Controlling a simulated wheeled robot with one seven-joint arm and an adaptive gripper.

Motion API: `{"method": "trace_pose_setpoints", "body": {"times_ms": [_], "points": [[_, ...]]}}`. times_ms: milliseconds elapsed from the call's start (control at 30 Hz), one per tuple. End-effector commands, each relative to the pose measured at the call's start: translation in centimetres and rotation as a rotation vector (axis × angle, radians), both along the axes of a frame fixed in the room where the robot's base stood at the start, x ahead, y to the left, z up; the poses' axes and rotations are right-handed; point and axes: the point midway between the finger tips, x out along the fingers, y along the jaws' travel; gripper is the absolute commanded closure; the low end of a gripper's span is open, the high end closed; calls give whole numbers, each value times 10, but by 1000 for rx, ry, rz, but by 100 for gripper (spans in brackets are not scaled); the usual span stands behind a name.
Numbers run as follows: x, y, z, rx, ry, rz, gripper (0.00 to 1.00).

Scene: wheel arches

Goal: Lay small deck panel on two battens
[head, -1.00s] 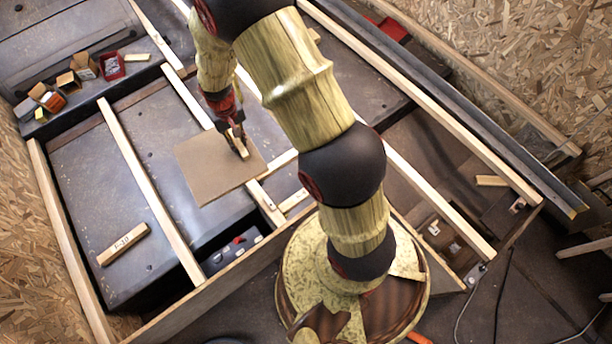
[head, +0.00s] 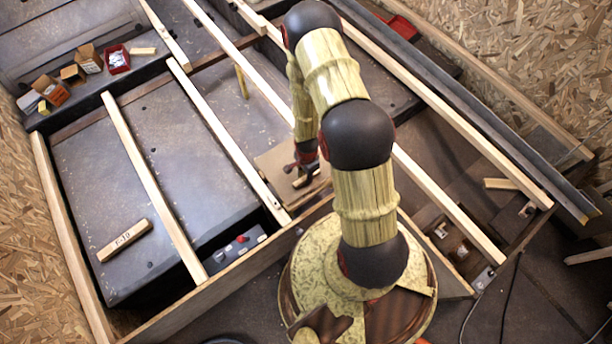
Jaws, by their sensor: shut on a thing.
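The small deck panel (head: 276,168) is a flat tan board near the front of the frame, just left of my arm. A short pale grip block shows on it. My gripper (head: 301,180) points down over the panel and is shut on it at that block. The panel's left edge lies close to one pale batten (head: 226,142). A second batten (head: 222,40) runs from the back toward the panel's right side and passes behind my arm. My arm hides the panel's right part. I cannot tell whether the panel touches either batten.
A marked wooden block (head: 124,240) lies on the grey deck at left. Small boxes (head: 88,60) and a red bin (head: 116,60) stand at the back left. A control box with a red button (head: 241,239) sits by the front rail. Another batten (head: 152,185) crosses at left.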

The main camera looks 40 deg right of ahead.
Motion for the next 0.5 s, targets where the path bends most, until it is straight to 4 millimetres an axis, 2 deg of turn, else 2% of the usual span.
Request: {"method": "trace_pose_setpoints", "body": {"times_ms": [500], "points": [[1, 0, -38, 0, -1, 3, 100]]}}
